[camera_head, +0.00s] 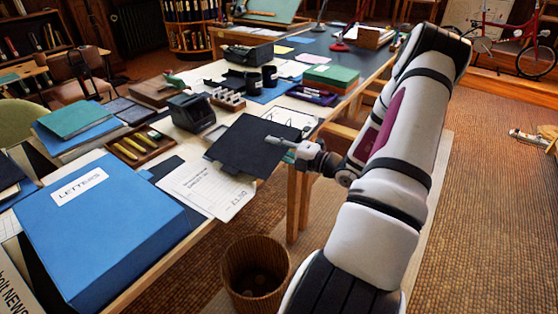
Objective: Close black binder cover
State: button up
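The black binder cover (238,148) is a dark flat panel near the front edge of the long table. It looks slightly tilted, but I cannot tell how far it is off the table. White pages (287,116) with dark marks show just behind it and may belong to the same binder. My gripper (270,141) is at the cover's right part, with its fingertips over or against the dark surface. The fingers are too small to tell whether they are open, shut or gripping the edge. The arm comes in from the right.
A printed sheet (207,190) lies in front of the cover, partly under it. A black desk device (191,112), a pen tray (139,146) and a blue LETTERS box (98,232) are to the left. A green box (330,77) is behind. A waste basket (254,278) stands on the floor.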

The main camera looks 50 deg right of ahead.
jog(key=shift+w+d+f+n+b, duration=0.15)
jog(key=shift+f+n+b, duration=0.8)
jog(key=shift+b, duration=0.8)
jog(key=s+d+p, duration=0.2)
jog(key=s+p, duration=0.1)
jog(key=s, duration=1.1)
jog(key=w+a+r+n+g+y+p, duration=0.2)
jog(key=w+a+r+n+g+y, duration=0.2)
jog(key=a+r+n, duration=0.4)
jog(key=shift+w+a+r+n+g+y, duration=0.15)
jog(key=shift+w+a+n+g+y, duration=0.2)
jog(key=shift+a+n+y, duration=0.5)
